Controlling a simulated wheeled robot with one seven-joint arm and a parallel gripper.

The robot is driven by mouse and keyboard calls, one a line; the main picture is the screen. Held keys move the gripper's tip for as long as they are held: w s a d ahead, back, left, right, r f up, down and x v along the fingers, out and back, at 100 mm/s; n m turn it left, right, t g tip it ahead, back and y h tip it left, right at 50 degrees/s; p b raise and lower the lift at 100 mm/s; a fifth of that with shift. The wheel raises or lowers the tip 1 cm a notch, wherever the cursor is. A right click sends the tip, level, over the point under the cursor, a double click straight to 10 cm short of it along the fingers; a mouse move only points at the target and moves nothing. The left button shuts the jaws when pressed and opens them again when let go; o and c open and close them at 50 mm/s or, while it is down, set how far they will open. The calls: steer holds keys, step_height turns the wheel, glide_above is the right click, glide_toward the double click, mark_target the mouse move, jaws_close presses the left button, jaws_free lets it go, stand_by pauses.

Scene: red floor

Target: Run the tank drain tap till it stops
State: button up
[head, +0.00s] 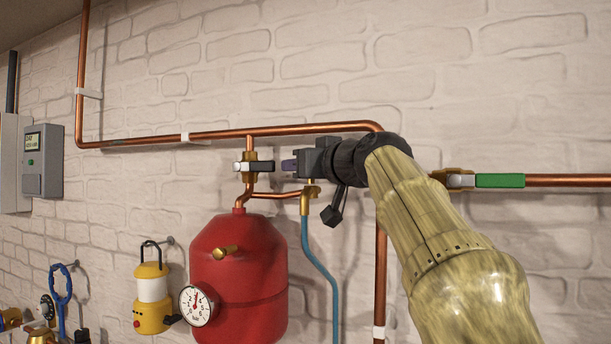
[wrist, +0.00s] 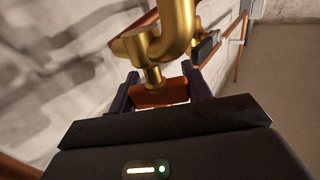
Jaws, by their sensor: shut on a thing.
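The drain tap (head: 308,203) is a small brass tap on a copper branch beside the red tank (head: 238,255), with a blue hose below it. In the wrist view the brass tap body (wrist: 165,45) rises close in front of my gripper. My gripper (wrist: 160,86) is shut on the tap's orange-red handle (wrist: 158,96), with one dark finger on each side. In the head view my gripper (head: 290,165) comes in from the right, just above the tap, and hides the handle there. Whether water runs cannot be seen.
A valve with a black-and-white lever (head: 255,167) sits close left of my gripper. A green-handled valve (head: 498,181) is on the right pipe. A gauge (head: 197,305), a yellow lantern (head: 152,300) and a grey box (head: 43,160) are further left. Copper pipe (head: 300,130) runs above.

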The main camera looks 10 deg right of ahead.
steer(key=shift+w+f+n+g+y, duration=0.1)
steer(key=shift+f+n+g+y, duration=0.2)
steer(key=shift+f+n+y, duration=0.1)
steer(key=shift+s+a+r+n+g+y, duration=0.15)
steer(key=shift+n+g+y, duration=0.7)
steer(key=shift+y, duration=0.5)
steer(key=shift+s+a+r+n+g+y, duration=0.15)
steer(key=shift+n+g+y, duration=0.5)
steer(key=shift+n+y, duration=0.55)
steer(key=shift+w+f+y, duration=0.1)
steer(key=shift+f+y, duration=0.05)
steer(key=shift+y, duration=0.1)
steer(key=o, duration=0.9)
steer(key=shift+o, duration=0.4)
